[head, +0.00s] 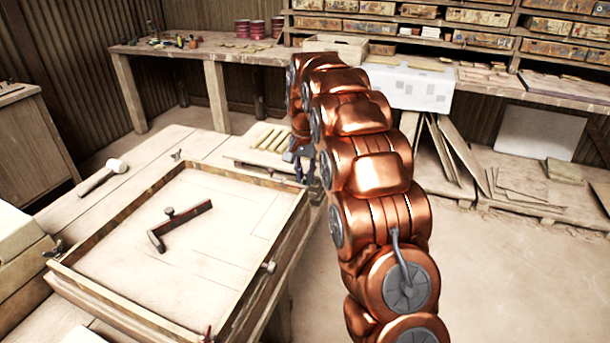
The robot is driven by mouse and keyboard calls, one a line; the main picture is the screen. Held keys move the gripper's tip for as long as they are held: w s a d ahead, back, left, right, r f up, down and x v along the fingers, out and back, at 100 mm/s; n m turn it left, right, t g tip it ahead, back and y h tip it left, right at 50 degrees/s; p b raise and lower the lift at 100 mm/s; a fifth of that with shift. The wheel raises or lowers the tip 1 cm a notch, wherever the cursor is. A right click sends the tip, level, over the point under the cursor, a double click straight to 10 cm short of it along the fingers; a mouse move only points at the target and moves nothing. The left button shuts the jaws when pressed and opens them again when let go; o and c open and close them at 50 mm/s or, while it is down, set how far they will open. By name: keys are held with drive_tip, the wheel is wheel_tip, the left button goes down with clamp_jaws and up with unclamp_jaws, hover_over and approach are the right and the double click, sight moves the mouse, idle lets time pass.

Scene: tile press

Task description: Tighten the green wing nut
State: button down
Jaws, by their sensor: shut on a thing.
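My gripper (301,157) is small and dark in the head view, at the far right corner of the wooden frame (288,243). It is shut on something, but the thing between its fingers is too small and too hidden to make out. I cannot pick out a green wing nut anywhere. A pale grey one (268,267) sits on the right side. A small red piece (207,333) shows at the near edge.
A dark angled tool (181,225) lies inside the frame. A mallet (103,177) lies on the table to the left. Tile strips (268,138) lie behind the frame. A workbench (215,62) and shelves (450,18) stand at the back.

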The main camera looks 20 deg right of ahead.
sight(304, 179)
drive_tip(key=c, duration=1.1)
unclamp_jaws()
drive_tip(key=shift+r, duration=6.05)
drive_tip(key=shift+a, duration=0.1)
